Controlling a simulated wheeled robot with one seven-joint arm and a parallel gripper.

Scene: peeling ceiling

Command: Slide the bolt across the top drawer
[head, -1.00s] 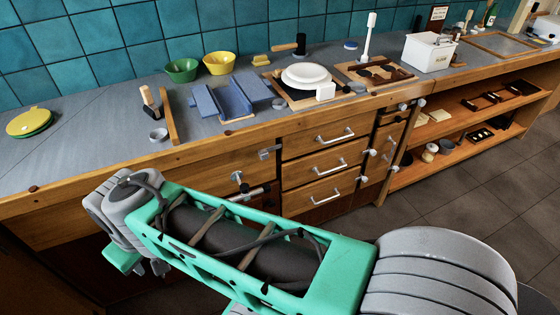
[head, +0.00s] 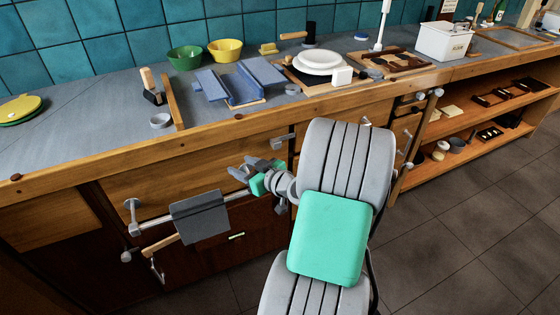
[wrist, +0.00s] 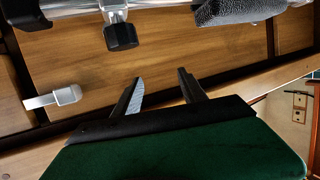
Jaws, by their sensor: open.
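The grey bolt (head: 283,140) is on the cabinet front just under the counter edge, at the left side of the top drawer (head: 378,112). My arm hides most of that drawer. In the wrist view, what looks like the bolt, a pale bar with a rounded knob (wrist: 57,97), shows at the left against the wood. My gripper (head: 244,168) is open and empty, left of the bolt and a little lower in the head view. In the wrist view its two fingers (wrist: 160,82) point at the bare wooden panel, apart from the knob.
A metal rail (head: 160,222) with a dark grey cloth (head: 200,216) runs along the cabinet front near my gripper. A dark clamp-like knob (wrist: 121,36) sits on the rail. The counter's wooden front edge (head: 100,168) is above. Bowls and other objects stand on the counter.

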